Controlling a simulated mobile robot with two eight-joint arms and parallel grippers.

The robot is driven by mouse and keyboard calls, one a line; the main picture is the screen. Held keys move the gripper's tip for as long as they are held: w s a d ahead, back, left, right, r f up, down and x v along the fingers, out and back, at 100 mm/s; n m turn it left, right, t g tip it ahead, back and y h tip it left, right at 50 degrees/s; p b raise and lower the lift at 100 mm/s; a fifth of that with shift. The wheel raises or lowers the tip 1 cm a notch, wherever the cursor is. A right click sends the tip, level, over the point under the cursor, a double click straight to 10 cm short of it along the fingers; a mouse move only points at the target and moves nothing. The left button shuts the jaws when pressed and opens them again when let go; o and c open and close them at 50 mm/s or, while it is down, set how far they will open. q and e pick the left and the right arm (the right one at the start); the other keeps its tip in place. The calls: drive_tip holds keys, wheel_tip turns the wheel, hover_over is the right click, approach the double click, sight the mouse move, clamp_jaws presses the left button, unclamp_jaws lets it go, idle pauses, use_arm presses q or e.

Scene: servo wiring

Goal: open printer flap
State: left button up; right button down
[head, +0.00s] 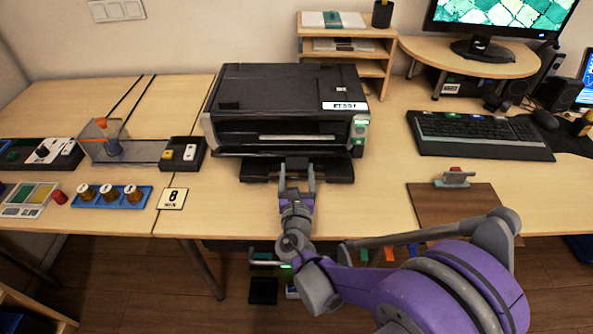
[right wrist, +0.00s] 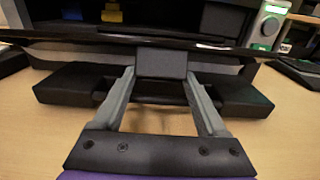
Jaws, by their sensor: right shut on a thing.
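The black printer (head: 285,108) stands on the wooden desk. Its front is an opening with a dark inside, and a low black flap or tray (head: 334,170) sticks out at its foot. My right gripper (head: 297,180) reaches the printer from the front. In the right wrist view, its two grey fingers (right wrist: 161,90) are shut on a black tab (right wrist: 162,63) at the middle of the printer's lower front, above the flap (right wrist: 75,88). The fingers stand apart by the tab's width. The left gripper is not in view.
A green-lit control panel (head: 359,130) sits at the printer's right edge. To the left are a black tray with switches (head: 184,154), a blue tray with several jars (head: 110,197) and a number card (head: 172,199). A keyboard (head: 478,134) and a brown board (head: 465,205) lie right.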

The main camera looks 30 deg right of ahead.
drive_tip(key=shift+w+f, duration=0.1)
idle(0.3)
unclamp_jaws()
drive_tip(key=shift+w, duration=0.1)
drive_tip(key=p+v, duration=0.1)
drive_tip(key=v, duration=1)
